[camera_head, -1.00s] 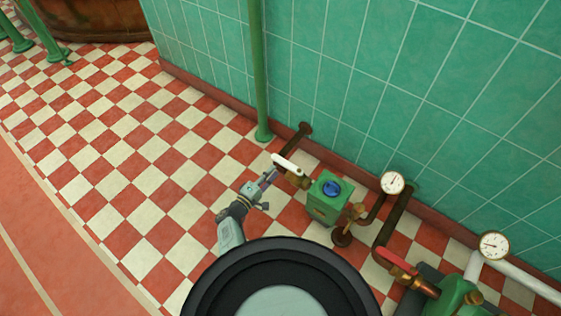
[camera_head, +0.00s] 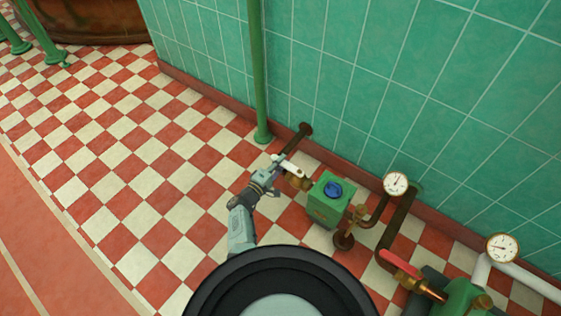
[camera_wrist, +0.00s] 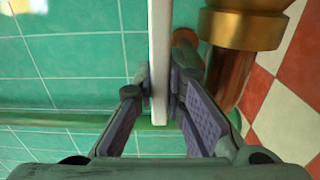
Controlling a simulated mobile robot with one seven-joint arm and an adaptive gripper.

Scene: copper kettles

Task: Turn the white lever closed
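The white lever (camera_head: 293,169) sits on a brass valve (camera_head: 302,183) on the pipe left of a green box. In the wrist view the lever (camera_wrist: 160,45) is a pale upright bar running between my two fingers. My gripper (camera_head: 275,175) is at the lever's left part and hides some of it in the head view. In the wrist view my gripper (camera_wrist: 161,88) has a fingertip close against each side of the lever and appears shut on it. The brass fitting (camera_wrist: 240,30) is right of the lever.
The green box (camera_head: 325,207) with a blue knob stands right of the valve. A red lever (camera_head: 402,264) and two gauges (camera_head: 396,183) are further right. A green post (camera_head: 260,90) rises behind by the tiled wall.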

